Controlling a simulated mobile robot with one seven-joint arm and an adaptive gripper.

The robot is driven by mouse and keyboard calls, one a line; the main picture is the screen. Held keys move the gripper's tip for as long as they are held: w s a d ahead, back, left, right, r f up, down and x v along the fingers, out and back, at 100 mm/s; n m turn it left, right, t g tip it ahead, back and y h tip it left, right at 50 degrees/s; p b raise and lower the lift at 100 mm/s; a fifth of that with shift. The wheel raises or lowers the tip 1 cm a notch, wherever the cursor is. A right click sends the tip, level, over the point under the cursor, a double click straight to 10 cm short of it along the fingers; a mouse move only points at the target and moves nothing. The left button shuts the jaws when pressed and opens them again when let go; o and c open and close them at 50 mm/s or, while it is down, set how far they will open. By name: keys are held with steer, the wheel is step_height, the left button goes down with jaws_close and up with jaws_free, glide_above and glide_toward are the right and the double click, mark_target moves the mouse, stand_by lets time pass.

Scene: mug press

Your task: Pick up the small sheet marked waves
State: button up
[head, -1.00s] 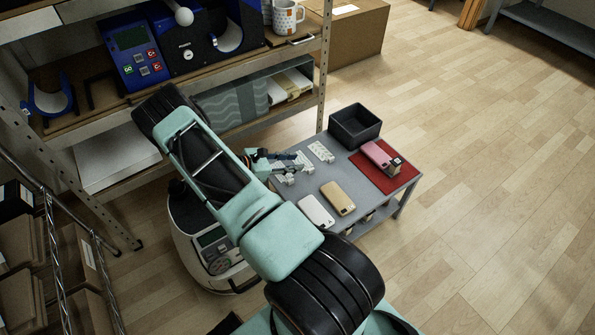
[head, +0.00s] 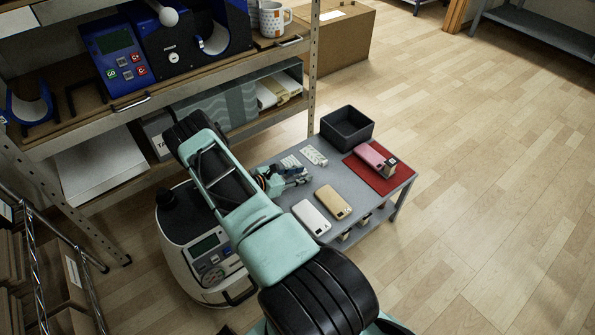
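Small white patterned sheets lie on the grey table near its back left. One sheet (head: 314,155) is nearest the black bin, and another (head: 290,161) lies to its left. Their markings are too small to tell which one bears waves. My gripper (head: 301,176) is low over the left part of the table, just in front of the left sheet. The gripper and wrist hide the table beneath them, so any sheet there is hidden. Its fingers are too small and dark to show whether they are open or hold anything.
A black bin (head: 347,128) stands at the table's back. Shelving with a blue press (head: 174,47) stands behind my arm.

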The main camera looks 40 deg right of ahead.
steer(key=shift+c, duration=0.3)
jaws_close()
steer(key=shift+r, duration=0.1)
